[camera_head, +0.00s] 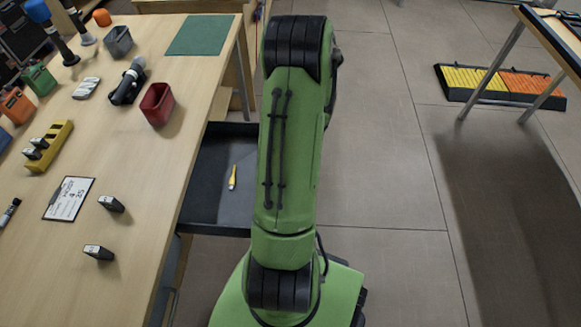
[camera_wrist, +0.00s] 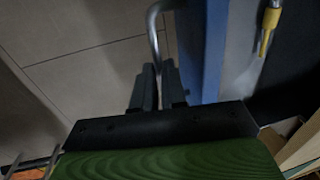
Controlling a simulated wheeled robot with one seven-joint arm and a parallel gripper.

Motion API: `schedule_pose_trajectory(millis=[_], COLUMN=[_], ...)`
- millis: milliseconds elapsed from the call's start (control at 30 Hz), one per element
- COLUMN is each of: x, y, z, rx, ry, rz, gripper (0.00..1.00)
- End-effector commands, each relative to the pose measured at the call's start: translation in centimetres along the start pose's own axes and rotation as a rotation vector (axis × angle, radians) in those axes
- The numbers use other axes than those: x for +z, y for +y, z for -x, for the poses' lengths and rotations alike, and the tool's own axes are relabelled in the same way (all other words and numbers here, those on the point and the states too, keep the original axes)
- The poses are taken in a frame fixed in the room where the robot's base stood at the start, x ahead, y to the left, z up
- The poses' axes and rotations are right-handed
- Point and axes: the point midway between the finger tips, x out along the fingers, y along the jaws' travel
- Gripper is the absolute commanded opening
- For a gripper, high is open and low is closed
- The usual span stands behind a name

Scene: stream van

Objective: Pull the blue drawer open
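The drawer stands well out from the workbench in the head view; its dark tray (camera_head: 208,180) is visible, and my arm hides its front. In the wrist view the blue drawer front (camera_wrist: 204,50) runs up the picture, with a grey bar handle (camera_wrist: 153,35) on its outer side. My gripper (camera_wrist: 160,75) is at the handle, its two dark fingers close together with the bar's lower end between them. It appears shut on the handle. The gripper is hidden in the head view.
A yellow-handled tool (camera_head: 232,177) lies in the drawer. The workbench (camera_head: 140,215) on the left holds a red bin (camera_head: 157,104), a green mat (camera_head: 199,35) and several other items.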

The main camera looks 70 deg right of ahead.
Motion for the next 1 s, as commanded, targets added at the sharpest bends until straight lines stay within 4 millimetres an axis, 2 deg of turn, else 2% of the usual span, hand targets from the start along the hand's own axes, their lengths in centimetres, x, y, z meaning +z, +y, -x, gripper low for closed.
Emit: schedule_pose_trajectory(millis=[367,467,800,900,1000], x=[0.0,-0.1,-0.1,-0.1,0.0], y=[0.0,-0.1,-0.1,0.0,0.0], z=[0.4,2.1,11.8,14.0,15.3], rx=[0.000,0.000,0.001,0.001,0.000], ry=[0.001,0.003,0.004,0.004,0.001], rz=[0.000,0.000,0.000,-0.001,0.000], gripper=[0.21,0.21,0.21,0.21,0.21])
